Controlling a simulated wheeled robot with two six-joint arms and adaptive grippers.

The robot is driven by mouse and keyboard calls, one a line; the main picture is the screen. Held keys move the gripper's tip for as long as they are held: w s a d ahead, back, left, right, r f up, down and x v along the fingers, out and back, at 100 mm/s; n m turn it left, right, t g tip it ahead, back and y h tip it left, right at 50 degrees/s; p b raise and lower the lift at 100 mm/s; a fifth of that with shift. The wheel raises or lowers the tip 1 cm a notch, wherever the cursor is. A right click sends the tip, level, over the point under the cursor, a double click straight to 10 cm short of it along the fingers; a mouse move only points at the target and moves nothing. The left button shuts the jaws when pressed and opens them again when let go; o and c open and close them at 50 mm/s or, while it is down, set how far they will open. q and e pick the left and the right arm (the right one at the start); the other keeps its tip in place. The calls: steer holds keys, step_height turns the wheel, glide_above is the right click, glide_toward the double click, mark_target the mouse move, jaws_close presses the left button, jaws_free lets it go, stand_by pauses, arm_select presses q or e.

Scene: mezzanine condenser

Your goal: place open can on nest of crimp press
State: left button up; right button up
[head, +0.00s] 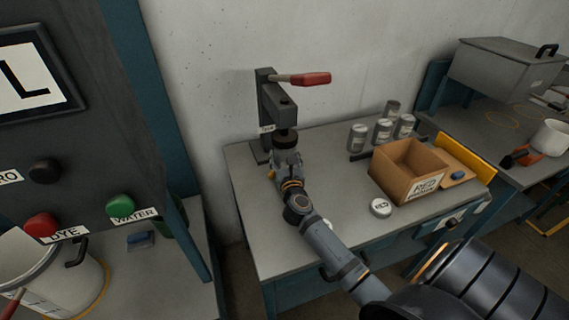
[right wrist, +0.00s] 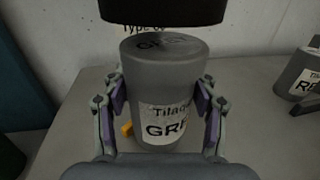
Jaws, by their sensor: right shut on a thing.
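The grey can (right wrist: 165,70) has a white label reading "Tilag… GR…" and stands upright between the fingers of my right gripper (right wrist: 160,92). The purple finger pads press on both its sides. Its flat top carries dark letters. The crimp press (head: 267,105) stands at the back left of the bench, a dark frame with a red-handled lever. Its black round head (right wrist: 163,10) is just above the can in the right wrist view. In the head view my right gripper (head: 286,160) is under this head and hides the nest. I cannot tell whether the can touches the nest.
On the bench (head: 260,235) an open cardboard box (head: 402,172), a round lid (head: 380,208) and several grey cans (head: 382,130) stand to the right. A control cabinet (head: 75,120) with buttons is at left, above a white bucket (head: 60,280). A wall is close behind the press.

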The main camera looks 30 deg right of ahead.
mark_target(285, 164)
step_height(285, 164, down, 2)
steer(key=shift+f+b, duration=0.1)
steer(key=shift+b, duration=0.25)
steer(key=shift+f, duration=0.4)
steer(key=shift+f, duration=0.1)
steer(key=o, duration=1.6)
